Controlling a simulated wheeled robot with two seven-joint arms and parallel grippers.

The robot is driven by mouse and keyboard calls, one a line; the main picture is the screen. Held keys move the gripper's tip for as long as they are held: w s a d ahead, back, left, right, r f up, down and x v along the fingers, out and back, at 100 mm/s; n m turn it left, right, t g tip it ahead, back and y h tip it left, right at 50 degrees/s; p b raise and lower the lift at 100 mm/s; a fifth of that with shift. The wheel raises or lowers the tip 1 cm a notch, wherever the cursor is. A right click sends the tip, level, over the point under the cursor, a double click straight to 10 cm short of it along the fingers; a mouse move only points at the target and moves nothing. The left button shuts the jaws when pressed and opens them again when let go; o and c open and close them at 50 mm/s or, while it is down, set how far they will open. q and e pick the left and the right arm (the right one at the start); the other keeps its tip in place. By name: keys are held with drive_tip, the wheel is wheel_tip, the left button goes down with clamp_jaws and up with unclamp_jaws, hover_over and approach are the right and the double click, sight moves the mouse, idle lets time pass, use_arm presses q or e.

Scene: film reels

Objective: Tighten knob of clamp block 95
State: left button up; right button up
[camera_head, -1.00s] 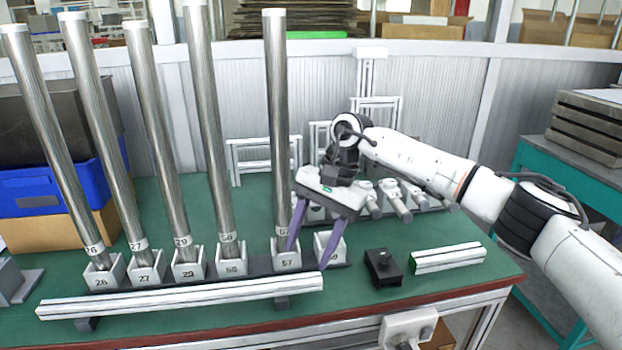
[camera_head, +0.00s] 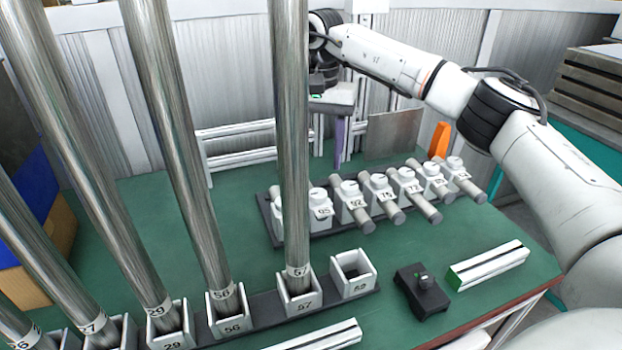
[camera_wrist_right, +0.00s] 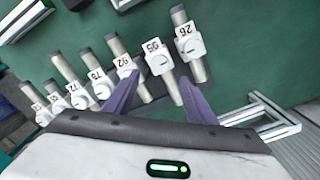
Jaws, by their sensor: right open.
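Clamp block 95 (camera_head: 320,212) is white with a round knob on top. It stands in the row of numbered clamp blocks, just right of tall tube 57, which hides part of it in the head view. In the right wrist view, block 95 (camera_wrist_right: 159,62) holds a short silver cylinder and a dark line marks its knob. My right gripper (camera_head: 341,142) is behind and above the row in the head view. In the right wrist view its purple fingers (camera_wrist_right: 158,98) are open and empty, with block 95 beyond the gap, apart from them. My left gripper is not in view.
Block 26 (camera_wrist_right: 189,45) and block 92 (camera_wrist_right: 124,66) flank block 95. Tall tube 57 (camera_head: 292,130) and other tubes stand at the front left. An empty socket 59 (camera_head: 352,273) and a black block with a knob (camera_head: 422,291) are in front. White frames (camera_head: 240,150) stand behind.

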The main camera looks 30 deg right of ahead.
sight(318, 192)
wheel_tip(318, 192, down, 8)
drive_tip(key=shift+s+f, duration=0.1)
drive_tip(key=shift+f, duration=0.05)
drive_tip(key=c, duration=1)
